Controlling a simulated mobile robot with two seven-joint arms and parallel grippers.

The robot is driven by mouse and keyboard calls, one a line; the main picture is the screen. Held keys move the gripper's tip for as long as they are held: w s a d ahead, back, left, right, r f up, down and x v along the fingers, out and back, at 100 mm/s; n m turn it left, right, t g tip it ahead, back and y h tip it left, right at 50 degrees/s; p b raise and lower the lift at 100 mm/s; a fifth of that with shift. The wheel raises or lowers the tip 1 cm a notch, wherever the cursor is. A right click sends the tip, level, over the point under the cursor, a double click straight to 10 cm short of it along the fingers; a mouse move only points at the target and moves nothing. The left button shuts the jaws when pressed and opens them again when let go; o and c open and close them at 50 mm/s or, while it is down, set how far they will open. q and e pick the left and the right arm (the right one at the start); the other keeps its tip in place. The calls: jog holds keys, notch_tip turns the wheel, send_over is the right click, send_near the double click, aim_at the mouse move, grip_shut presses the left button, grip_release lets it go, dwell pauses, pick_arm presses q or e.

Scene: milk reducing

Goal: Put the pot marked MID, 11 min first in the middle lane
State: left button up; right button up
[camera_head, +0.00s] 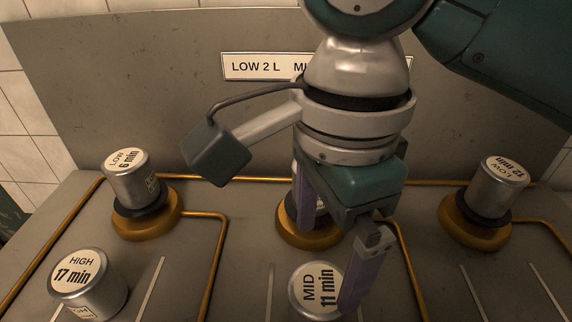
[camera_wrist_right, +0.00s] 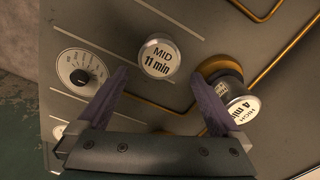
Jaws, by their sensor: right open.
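The silver pot marked MID, 11 min (camera_head: 316,292) stands at the front middle of the head view, cut by the bottom edge. In the right wrist view it (camera_wrist_right: 158,57) appears just beyond and between the fingertips. My right gripper (camera_head: 336,250) is open, pointing down, with one finger near this pot and the other by the middle burner. The gripper also shows in the right wrist view (camera_wrist_right: 157,88), empty. A pot marked HIGH, 4 min (camera_wrist_right: 240,106) sits on the middle burner, close to one finger; the gripper mostly hides it in the head view. My left gripper is not in view.
A LOW, 6 min pot (camera_head: 133,182) is on the left burner and a LOW, 12 min pot (camera_head: 498,186) on the right burner. A HIGH, 17 min pot (camera_head: 88,287) stands front left. My arm partly covers the wall label (camera_head: 255,67). A dial (camera_wrist_right: 82,77) shows too.

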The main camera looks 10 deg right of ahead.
aim_at(304, 289)
jog(key=shift+r, duration=0.25)
jog(key=s+a+f+n+t+y, duration=0.25)
jog(key=s+n, duration=0.25)
jog(key=n, duration=0.5)
jog(key=s+d+n+h, duration=0.1)
jog(key=s+d+n, duration=0.2)
jog(key=d, duration=0.3)
jog(key=s+d+f+n+t+h, duration=0.1)
jog(key=s+d+n, duration=0.3)
jog(key=d+n, duration=0.1)
jog(key=shift+s+d+n, duration=0.15)
jog(key=shift+d+n, duration=0.25)
jog(key=shift+d, duration=0.05)
jog(key=shift+f, duration=0.1)
